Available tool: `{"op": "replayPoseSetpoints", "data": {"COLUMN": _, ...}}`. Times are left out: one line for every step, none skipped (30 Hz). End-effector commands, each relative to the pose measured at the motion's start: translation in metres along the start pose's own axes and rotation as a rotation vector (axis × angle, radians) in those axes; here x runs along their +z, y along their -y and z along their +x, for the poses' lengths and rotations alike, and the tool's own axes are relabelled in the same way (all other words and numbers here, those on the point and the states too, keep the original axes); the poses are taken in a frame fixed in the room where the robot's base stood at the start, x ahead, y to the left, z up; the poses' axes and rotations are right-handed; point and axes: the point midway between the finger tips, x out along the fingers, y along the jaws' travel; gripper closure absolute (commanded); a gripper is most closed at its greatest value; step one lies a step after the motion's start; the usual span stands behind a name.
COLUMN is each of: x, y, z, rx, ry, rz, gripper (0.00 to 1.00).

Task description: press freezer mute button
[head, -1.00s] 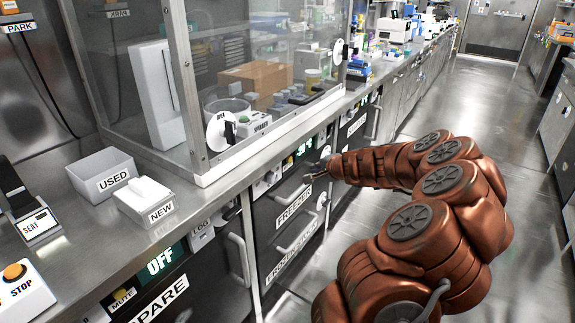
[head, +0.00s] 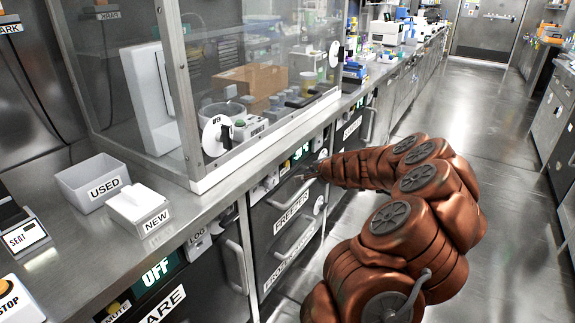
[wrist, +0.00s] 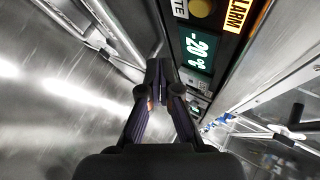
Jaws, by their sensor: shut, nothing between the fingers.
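The freezer (head: 268,230) is a dark under-bench unit with a FREEZER label, in the middle of the head view. Its green display (head: 301,153) is partly visible on the strip above, and the wrist view shows a display (wrist: 198,48) with digits like -20. A round yellow button (wrist: 201,7) sits at the top edge of the wrist view, between a cut-off label ending in TE and an orange ALARM label (wrist: 238,14). My gripper (head: 306,172) is in front of this panel, and its fingertips (wrist: 163,74) are together and empty, apart from the button. In the head view the button cannot be made out.
A spare unit with an OFF display (head: 157,271) and its own MUTE label is at lower left. Bar handles (head: 237,265) stick out from the fronts. A glass enclosure (head: 250,80) stands on the bench (head: 180,215). The floor at right is clear.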

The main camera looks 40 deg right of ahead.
Motion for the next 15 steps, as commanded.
{"op": "replayPoseSetpoints", "data": {"x": 0.004, "y": 0.003, "z": 0.005, "rx": 0.001, "ry": 0.001, "rz": -0.003, "gripper": 1.00}}
{"op": "replayPoseSetpoints", "data": {"x": 0.005, "y": 0.005, "z": 0.008, "rx": 0.001, "ry": 0.001, "rz": -0.003, "gripper": 1.00}}
{"op": "replayPoseSetpoints", "data": {"x": 0.008, "y": 0.007, "z": 0.011, "rx": 0.001, "ry": 0.002, "rz": -0.003, "gripper": 1.00}}
{"op": "replayPoseSetpoints", "data": {"x": 0.010, "y": 0.009, "z": 0.014, "rx": 0.001, "ry": 0.002, "rz": -0.002, "gripper": 1.00}}
{"op": "replayPoseSetpoints", "data": {"x": 0.012, "y": 0.011, "z": 0.016, "rx": 0.001, "ry": 0.002, "rz": -0.002, "gripper": 1.00}}
{"op": "replayPoseSetpoints", "data": {"x": 0.015, "y": 0.013, "z": 0.019, "rx": 0.001, "ry": 0.003, "rz": -0.003, "gripper": 1.00}}
{"op": "replayPoseSetpoints", "data": {"x": 0.017, "y": 0.015, "z": 0.022, "rx": 0.001, "ry": 0.003, "rz": -0.003, "gripper": 1.00}}
{"op": "replayPoseSetpoints", "data": {"x": 0.018, "y": 0.017, "z": 0.024, "rx": 0.001, "ry": 0.003, "rz": -0.002, "gripper": 1.00}}
{"op": "replayPoseSetpoints", "data": {"x": 0.021, "y": 0.019, "z": 0.026, "rx": 0.001, "ry": 0.004, "rz": -0.001, "gripper": 1.00}}
{"op": "replayPoseSetpoints", "data": {"x": 0.022, "y": 0.020, "z": 0.028, "rx": 0.001, "ry": 0.004, "rz": -0.001, "gripper": 1.00}}
{"op": "replayPoseSetpoints", "data": {"x": 0.023, "y": 0.021, "z": 0.030, "rx": 0.001, "ry": 0.004, "rz": -0.001, "gripper": 1.00}}
{"op": "replayPoseSetpoints", "data": {"x": 0.025, "y": 0.023, "z": 0.032, "rx": 0.001, "ry": 0.004, "rz": -0.001, "gripper": 1.00}}
{"op": "replayPoseSetpoints", "data": {"x": 0.025, "y": 0.024, "z": 0.033, "rx": 0.000, "ry": 0.004, "rz": -0.001, "gripper": 1.00}}
{"op": "replayPoseSetpoints", "data": {"x": 0.027, "y": 0.025, "z": 0.034, "rx": 0.000, "ry": 0.004, "rz": -0.002, "gripper": 1.00}}
{"op": "replayPoseSetpoints", "data": {"x": 0.028, "y": 0.026, "z": 0.036, "rx": 0.000, "ry": 0.004, "rz": -0.001, "gripper": 1.00}}
